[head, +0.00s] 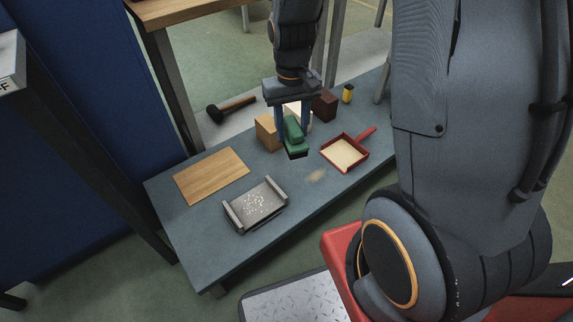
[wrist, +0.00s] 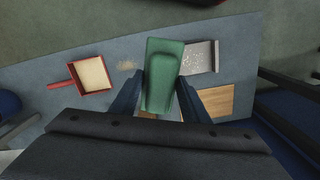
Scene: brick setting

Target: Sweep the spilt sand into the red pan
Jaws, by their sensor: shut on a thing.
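My gripper (head: 292,135) is shut on a green brush (head: 293,134) and holds it over the grey bench, left of the pan. In the wrist view the brush (wrist: 164,77) sits between the two fingers (wrist: 158,90). The brush's dark underside shows in the head view; I cannot tell whether it touches the bench. The red pan (head: 323,153) lies on the bench with its handle pointing to the upper right and pale sand in it. A small patch of spilt sand (head: 316,175) lies on the bench in front of the pan; it also shows in the wrist view (wrist: 127,66).
A grey tray (head: 237,225) with white bits and a wooden board (head: 190,188) lie to the left. A tan block (head: 266,132), a dark brown block (head: 325,106) and a yellow-and-black item (head: 348,93) stand behind. A black-headed mallet (head: 232,108) lies beyond them.

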